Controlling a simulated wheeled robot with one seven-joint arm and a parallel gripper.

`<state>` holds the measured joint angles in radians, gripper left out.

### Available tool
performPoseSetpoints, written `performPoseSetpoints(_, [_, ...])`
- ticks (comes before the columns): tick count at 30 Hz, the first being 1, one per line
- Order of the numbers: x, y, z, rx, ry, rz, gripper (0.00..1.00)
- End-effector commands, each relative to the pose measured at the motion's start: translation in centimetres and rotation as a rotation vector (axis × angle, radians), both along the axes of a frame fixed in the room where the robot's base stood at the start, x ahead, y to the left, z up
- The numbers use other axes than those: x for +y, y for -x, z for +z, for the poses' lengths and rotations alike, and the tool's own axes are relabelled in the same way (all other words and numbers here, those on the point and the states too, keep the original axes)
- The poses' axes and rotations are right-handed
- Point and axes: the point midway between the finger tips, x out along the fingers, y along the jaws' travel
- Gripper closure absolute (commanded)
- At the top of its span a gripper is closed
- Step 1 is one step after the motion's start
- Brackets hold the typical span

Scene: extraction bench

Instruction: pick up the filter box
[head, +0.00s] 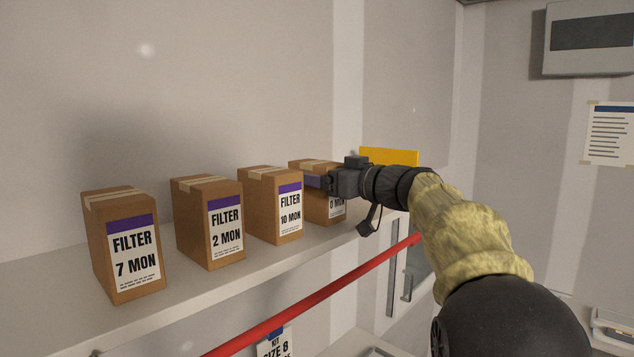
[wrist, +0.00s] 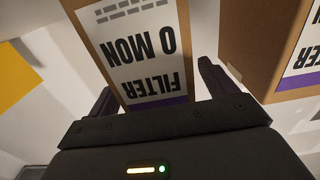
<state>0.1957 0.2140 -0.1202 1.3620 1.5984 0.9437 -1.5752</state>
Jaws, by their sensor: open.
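Four brown cardboard filter boxes stand in a row on a pale shelf (head: 50,316), with white labels and purple bands. The rightmost box (head: 309,207) reads "0 MON" and is partly hidden by my gripper (head: 324,185) in the head view. In the wrist view that box (wrist: 136,48) shows upside down, between the two fingers of my gripper (wrist: 160,92). The fingers are open, one on each side of its labelled face; I cannot tell whether either touches it.
The "10 MON" box (head: 258,205) stands close on the left, near one finger in the wrist view (wrist: 262,45). The "2 MON" (head: 195,225) and "7 MON" (head: 103,250) boxes are farther left. A red bar (head: 310,302) runs before the shelf. A yellow panel (head: 395,156) is behind my arm.

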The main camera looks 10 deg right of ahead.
Motion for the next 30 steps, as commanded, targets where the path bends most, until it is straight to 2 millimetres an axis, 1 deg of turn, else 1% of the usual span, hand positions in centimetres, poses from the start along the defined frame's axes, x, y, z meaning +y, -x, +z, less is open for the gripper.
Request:
performPoseSetpoints(15, [-0.17,-0.04,-0.06,-0.001,-0.001,-0.003,0.15])
performPoseSetpoints(16, [-0.17,-0.04,-0.05,-0.001,-0.001,-0.003,0.17])
performPoseSetpoints(17, [-0.17,-0.04,-0.05,-0.001,-0.001,-0.003,0.23])
performPoseSetpoints(21, [-0.15,-0.03,-0.05,-0.001,-0.001,-0.003,0.51])
performPoseSetpoints(24, [-0.11,-0.03,-0.05,0.000,0.000,-0.002,0.69])
performPoseSetpoints(30, [-0.07,-0.01,0.02,-0.002,0.000,-0.002,0.69])
